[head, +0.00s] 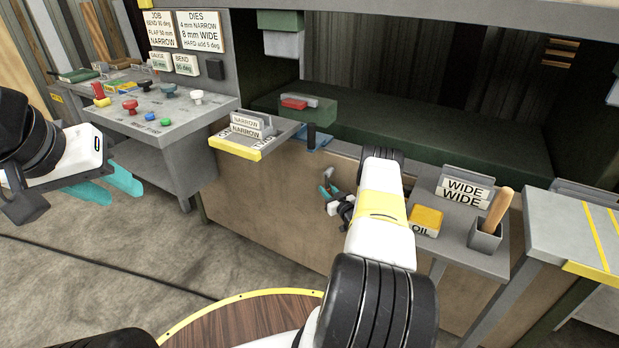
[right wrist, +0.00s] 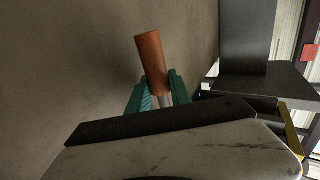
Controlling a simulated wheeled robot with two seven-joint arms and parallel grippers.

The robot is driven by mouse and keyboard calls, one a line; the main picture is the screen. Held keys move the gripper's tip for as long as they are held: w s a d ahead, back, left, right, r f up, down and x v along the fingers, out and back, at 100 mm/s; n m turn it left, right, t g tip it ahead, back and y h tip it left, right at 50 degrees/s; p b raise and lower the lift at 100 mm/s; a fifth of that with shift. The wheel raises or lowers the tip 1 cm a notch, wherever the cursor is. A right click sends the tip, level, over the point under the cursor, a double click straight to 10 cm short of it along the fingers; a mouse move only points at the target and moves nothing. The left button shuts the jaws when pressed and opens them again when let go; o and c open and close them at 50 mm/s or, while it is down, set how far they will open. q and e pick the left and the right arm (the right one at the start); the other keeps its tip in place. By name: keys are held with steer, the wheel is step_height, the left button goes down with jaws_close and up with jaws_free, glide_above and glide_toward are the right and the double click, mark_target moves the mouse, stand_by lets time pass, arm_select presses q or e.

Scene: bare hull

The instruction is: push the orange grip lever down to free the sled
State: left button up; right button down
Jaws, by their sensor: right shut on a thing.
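The orange grip lever (right wrist: 152,62) shows in the right wrist view as an orange-brown cylinder on a grey metal rod. My right gripper (right wrist: 158,100) has its teal fingers on either side of the lever's lower end, shut on it. In the head view my right gripper (head: 330,190) is at the front panel below the bench, partly hidden by my arm; the orange grip cannot be made out there. My left gripper (head: 125,190) is open and empty, in front of the control table. I cannot tell which part is the sled.
A control table (head: 185,120) with coloured knobs stands at the left. A shelf with NARROW dies (head: 250,128) juts out above and left of my right gripper. A shelf at right holds WIDE dies (head: 465,190), a yellow OIL box (head: 426,220) and a wooden-handled tool (head: 497,208).

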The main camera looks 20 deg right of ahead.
steer(key=c, duration=1.5)
jaws_free()
steer(key=shift+s, duration=0.1)
steer(key=shift+o, duration=0.2)
steer(key=shift+s+d, duration=0.1)
steer(key=s, duration=0.7)
steer(key=shift+s+d+r, duration=0.2)
steer(key=shift+s+d, duration=0.05)
steer(key=shift+d, duration=0.2)
steer(key=shift+a, duration=0.1)
